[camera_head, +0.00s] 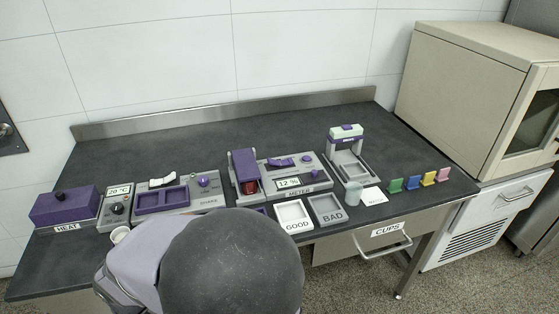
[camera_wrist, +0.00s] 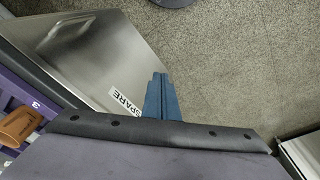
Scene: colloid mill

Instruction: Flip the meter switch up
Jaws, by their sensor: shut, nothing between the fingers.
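The meter (camera_head: 292,191) is a grey device near the middle of the table, with a "12 %" display and the label METER. A purple rocker switch (camera_head: 281,162) sits on its top; I cannot tell which way it is tilted. A round purple knob (camera_head: 308,159) is to its right. A purple block unit (camera_head: 244,166) with a reddish part stands at its left end. My gripper shows in the wrist view, where its blue fingers (camera_wrist: 161,97) are together and empty, above the floor and beside a metal panel labelled SPARE (camera_wrist: 100,60). In the head view my arm hides the gripper.
Left of the meter stand the SHAKE unit (camera_head: 172,196) and the purple HEAT box (camera_head: 64,205). GOOD (camera_head: 294,228) and BAD (camera_head: 329,219) trays lie in front. A dispenser-like unit (camera_head: 347,150) and coloured tags stand right. The table's back strip is clear.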

